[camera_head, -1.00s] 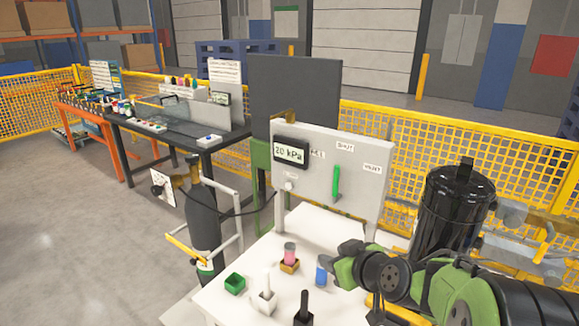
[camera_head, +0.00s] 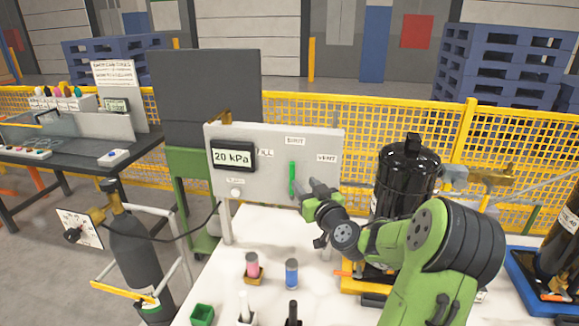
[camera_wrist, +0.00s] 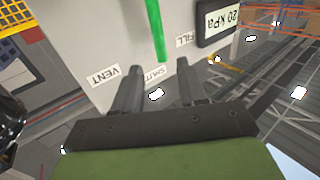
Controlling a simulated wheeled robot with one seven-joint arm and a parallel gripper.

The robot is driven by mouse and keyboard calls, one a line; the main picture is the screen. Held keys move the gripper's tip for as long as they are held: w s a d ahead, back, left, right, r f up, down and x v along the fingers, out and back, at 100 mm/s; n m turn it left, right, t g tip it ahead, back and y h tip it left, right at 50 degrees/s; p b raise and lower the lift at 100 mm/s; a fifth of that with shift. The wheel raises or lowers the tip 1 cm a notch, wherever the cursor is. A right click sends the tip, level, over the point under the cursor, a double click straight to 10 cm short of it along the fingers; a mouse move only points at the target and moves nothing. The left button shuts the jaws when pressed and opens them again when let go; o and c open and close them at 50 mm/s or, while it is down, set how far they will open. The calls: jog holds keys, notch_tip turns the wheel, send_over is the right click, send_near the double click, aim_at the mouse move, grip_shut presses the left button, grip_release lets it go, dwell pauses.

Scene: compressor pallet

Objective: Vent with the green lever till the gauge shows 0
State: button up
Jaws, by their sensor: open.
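The green lever (camera_head: 292,178) stands upright on the white panel (camera_head: 265,184), with its upper end below the SHUT label (camera_head: 295,141). The VENT label (camera_head: 327,158) is to the right. The gauge (camera_head: 233,157) reads 20 kPa. My gripper (camera_head: 306,188) is just right of the lever in the head view. In the upside-down wrist view, my open gripper (camera_wrist: 158,75) has the SHUT label between its fingers. The lever (camera_wrist: 156,32) lies just beyond the fingertips, and nothing is held. Contact with the panel cannot be told.
A black tank (camera_head: 406,180) stands right of the panel, close to my arm. A pink-topped container (camera_head: 252,265), a blue container (camera_head: 292,272) and a green box (camera_head: 202,314) are at the front of the white table (camera_head: 225,277). A gas cylinder (camera_head: 138,250) stands left.

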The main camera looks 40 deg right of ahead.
aim_at(294, 171)
jog(key=p+x, duration=0.1)
jog(key=x, duration=0.8)
jog(key=shift+w+p, duration=0.3)
jog(key=shift+p, duration=0.05)
jog(key=shift+c, duration=0.3)
grip_shut()
